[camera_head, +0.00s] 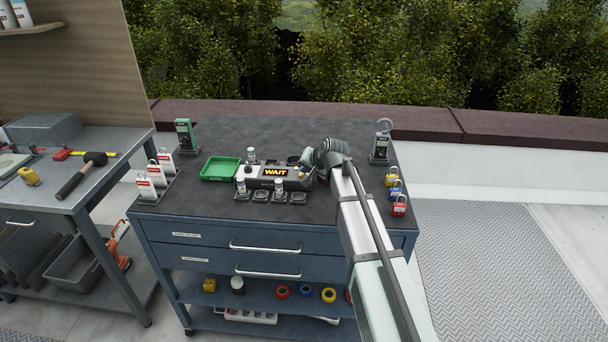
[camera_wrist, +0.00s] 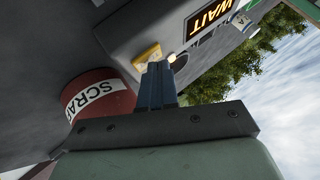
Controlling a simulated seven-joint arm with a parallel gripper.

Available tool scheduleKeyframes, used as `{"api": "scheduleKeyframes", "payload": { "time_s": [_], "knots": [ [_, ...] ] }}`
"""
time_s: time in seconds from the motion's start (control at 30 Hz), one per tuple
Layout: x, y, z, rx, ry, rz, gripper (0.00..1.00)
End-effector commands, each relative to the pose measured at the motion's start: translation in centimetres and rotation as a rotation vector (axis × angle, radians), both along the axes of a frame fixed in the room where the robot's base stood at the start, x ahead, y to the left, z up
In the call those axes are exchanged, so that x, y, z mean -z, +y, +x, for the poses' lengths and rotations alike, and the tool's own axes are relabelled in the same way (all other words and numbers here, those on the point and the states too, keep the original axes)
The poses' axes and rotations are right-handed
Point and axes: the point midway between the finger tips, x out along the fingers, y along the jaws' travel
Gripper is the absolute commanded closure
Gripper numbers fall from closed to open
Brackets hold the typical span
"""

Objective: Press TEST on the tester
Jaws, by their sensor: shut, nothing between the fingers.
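The tester (camera_head: 252,171) is a pale box with a dark face in the middle of the dark bench top. Its display (camera_head: 276,172) reads WAIT in orange, and the display also shows in the wrist view (camera_wrist: 209,17). A yellow button (camera_wrist: 147,53) and a small lit round lamp (camera_wrist: 172,57) are on the tester in the wrist view. My gripper (camera_wrist: 157,68) is shut and empty, its fingertips close to the yellow button and the lamp. I cannot tell whether they touch. In the head view my gripper (camera_head: 307,158) is at the tester's right end and hides part of it.
A red bin (camera_wrist: 95,97) with a partly hidden SCRA label is close by the fingers. A green tray (camera_head: 220,169) lies left of the tester. Small posts stand around it.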

Motion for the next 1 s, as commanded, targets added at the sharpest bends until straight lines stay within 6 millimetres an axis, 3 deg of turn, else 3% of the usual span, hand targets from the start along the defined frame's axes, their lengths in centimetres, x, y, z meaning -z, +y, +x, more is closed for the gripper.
{"api": "scheduleKeyframes", "payload": {
  "time_s": [0.47, 1.0],
  "knots": [
    [0.1, 0.0, 0.0, 0.0, 0.001, -0.001, 1.0],
    [-1.5, 0.0, 0.0, 0.001, 0.0, -0.001, 1.0]
  ]
}}
